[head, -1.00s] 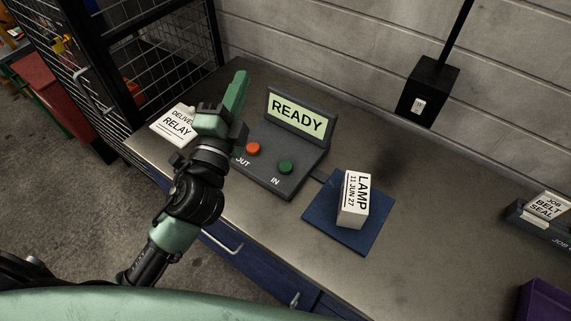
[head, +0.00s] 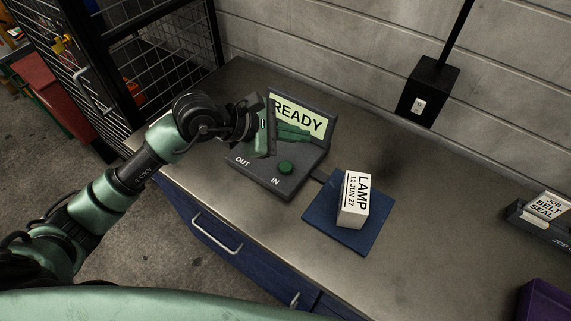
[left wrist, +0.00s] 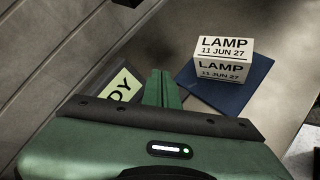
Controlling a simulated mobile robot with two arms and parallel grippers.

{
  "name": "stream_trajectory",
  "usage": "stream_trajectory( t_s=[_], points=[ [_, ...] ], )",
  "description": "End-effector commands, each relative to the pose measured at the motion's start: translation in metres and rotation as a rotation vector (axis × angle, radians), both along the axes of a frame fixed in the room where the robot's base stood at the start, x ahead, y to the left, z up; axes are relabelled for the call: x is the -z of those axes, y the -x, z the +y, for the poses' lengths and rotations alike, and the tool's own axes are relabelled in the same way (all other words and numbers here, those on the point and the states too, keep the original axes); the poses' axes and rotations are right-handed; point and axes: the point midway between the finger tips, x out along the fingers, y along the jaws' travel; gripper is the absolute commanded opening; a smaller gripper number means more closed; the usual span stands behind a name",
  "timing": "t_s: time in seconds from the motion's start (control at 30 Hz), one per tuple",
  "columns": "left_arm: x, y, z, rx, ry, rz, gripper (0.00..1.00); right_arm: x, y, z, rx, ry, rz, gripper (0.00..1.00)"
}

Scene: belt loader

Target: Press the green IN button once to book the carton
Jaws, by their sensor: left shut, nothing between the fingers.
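The green IN button (head: 286,167) sits at the front right of a dark console (head: 268,181). The console's screen (head: 318,124) reads READY and also shows in part in the left wrist view (left wrist: 122,86). My left gripper (head: 305,134) is shut and empty, in front of the screen and above the console, up and to the right of the IN button in the picture. It hides the OUT button. The white carton (head: 354,200), marked LAMP 11 JUN 27, stands on a blue pad (head: 323,219); it also shows in the left wrist view (left wrist: 222,60). My right gripper is not in view.
A tray with a BELT SEAL card (head: 547,206) and a purple bin (head: 543,301) are at the right. A mesh cage (head: 170,50) stands at the left. The front bench top is clear.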

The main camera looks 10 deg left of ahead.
Motion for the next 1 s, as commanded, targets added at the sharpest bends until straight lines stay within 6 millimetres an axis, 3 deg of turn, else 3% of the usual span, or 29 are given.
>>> stream_trajectory(
  t_s=[0.1, 0.3, 0.77, 1.0],
  points=[
    [0.012, -0.009, 0.023, -0.008, -0.138, -0.016, 0.00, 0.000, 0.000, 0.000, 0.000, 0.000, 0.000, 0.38],
    [0.020, -0.015, 0.041, -0.016, -0.231, -0.024, 0.00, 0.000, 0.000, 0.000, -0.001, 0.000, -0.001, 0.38],
    [0.023, -0.015, 0.041, -0.017, -0.234, -0.023, 0.00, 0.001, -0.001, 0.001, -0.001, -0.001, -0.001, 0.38],
    [0.042, -0.014, 0.041, -0.017, -0.233, -0.021, 0.00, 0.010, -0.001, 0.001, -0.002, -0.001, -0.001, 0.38]
  ],
)
